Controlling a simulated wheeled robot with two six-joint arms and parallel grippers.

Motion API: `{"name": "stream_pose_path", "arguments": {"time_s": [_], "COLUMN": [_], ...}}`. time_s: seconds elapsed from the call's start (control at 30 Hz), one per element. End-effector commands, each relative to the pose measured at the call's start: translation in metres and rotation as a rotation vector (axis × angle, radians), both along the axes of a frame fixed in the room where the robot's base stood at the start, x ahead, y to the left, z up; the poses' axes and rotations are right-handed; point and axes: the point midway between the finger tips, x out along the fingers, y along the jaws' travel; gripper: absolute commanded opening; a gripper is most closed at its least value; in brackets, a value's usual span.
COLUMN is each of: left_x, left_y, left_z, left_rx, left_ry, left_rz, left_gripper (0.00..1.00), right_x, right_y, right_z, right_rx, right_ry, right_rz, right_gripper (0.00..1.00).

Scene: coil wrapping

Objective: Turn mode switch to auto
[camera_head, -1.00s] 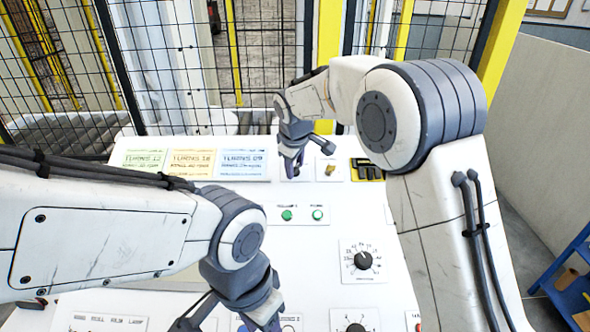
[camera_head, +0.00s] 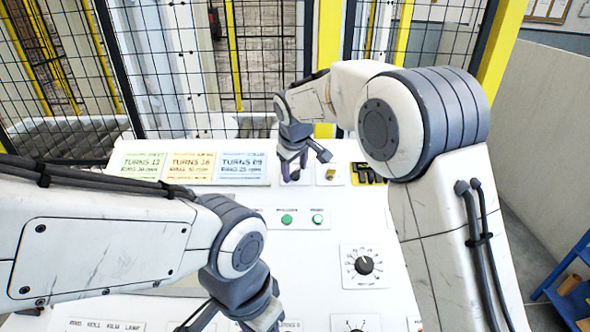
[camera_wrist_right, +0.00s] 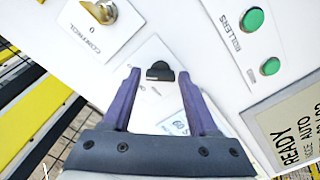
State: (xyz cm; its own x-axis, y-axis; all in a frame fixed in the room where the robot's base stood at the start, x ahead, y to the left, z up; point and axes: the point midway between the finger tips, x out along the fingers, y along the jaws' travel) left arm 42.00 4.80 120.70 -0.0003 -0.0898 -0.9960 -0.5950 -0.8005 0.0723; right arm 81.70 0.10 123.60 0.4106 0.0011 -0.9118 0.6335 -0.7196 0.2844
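The mode switch shows in the right wrist view as a small black knob (camera_wrist_right: 160,72) on a white plate, its label partly covered. My right gripper (camera_wrist_right: 160,92) is open, with its purple fingers on either side of the knob and a visible gap to each. In the head view my right gripper (camera_head: 293,163) points down over the switch at the panel's back, and its fingers hide most of the knob. My left gripper (camera_head: 235,318) is at the bottom edge of the head view, over the panel's front; its fingertips are cut off.
A brass key switch (camera_wrist_right: 102,10) marked CONTROL and green buttons (camera_wrist_right: 252,20) flank the mode switch. A display (camera_wrist_right: 295,130) reads READY and AUTO in part. Three placards (camera_head: 190,167) stand left. A dial (camera_head: 364,265) sits nearer. Mesh fencing (camera_head: 250,60) stands behind.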

Motion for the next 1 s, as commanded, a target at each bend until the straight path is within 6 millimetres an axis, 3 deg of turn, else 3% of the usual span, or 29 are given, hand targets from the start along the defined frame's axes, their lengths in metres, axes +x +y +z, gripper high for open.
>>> {"name": "stream_pose_path", "arguments": {"time_s": [0.43, 0.8, 1.0], "left_x": [0.000, 0.000, 0.000], "left_y": [0.000, 0.000, 0.000], "left_z": [-0.004, -0.024, -0.027], "left_rx": [0.000, 0.000, 0.000], "left_ry": [0.000, 0.000, 0.000], "left_rz": [0.000, 0.004, 0.004], "left_gripper": [0.50, 0.50, 0.50], "right_x": [-0.003, -0.031, -0.040], "right_y": [0.000, 0.000, 0.000], "right_z": [0.005, 0.067, 0.090], "right_rx": [-0.001, 0.000, 0.000], "right_ry": [-0.001, -0.003, -0.002], "right_rz": [0.002, 0.002, 0.001], "right_gripper": [0.75, 0.75, 0.75]}}
